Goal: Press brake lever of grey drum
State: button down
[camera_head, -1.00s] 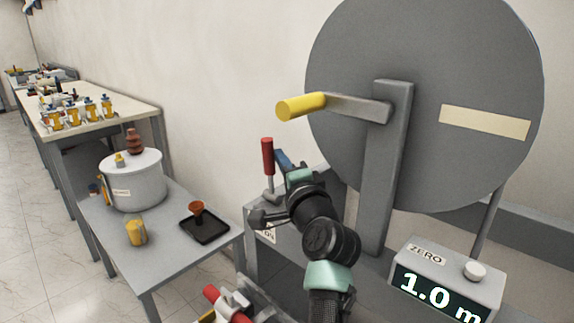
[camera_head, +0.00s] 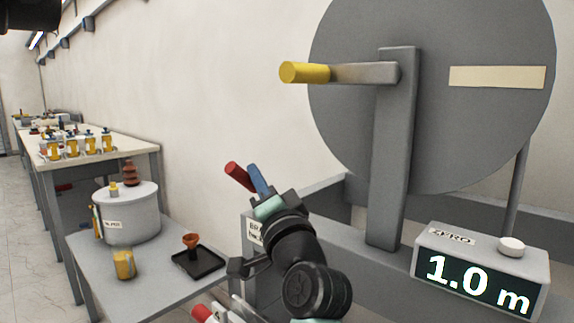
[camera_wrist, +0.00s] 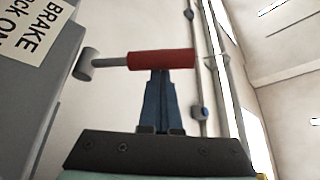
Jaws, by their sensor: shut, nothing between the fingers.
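The grey drum (camera_head: 430,110) stands at the right in the head view, with a yellow crank handle (camera_head: 304,72) on its post. Its brake lever has a red grip (camera_head: 238,176), tilted to the upper left, beside my fingers. In the wrist view the red grip (camera_wrist: 160,60) lies across the fingertips, on a grey rod ending in a round pivot at left. My gripper (camera_head: 254,172) has blue fingers, shut together and empty. In the wrist view the fingertips (camera_wrist: 159,74) appear to touch the grip; exact contact is hard to tell. The lever's base is hidden behind my gripper in the head view.
A grey box with a display reading 1.0 m (camera_head: 480,275) sits below the drum. A brake label (camera_wrist: 38,30) shows beside the lever. At left, a low table (camera_head: 150,270) holds a grey pot, a yellow piece and a black tray. A bench with several parts stands behind.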

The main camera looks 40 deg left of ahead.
jog(key=shift+s+f, duration=0.3)
jog(key=shift+f, duration=0.15)
dwell(0.5)
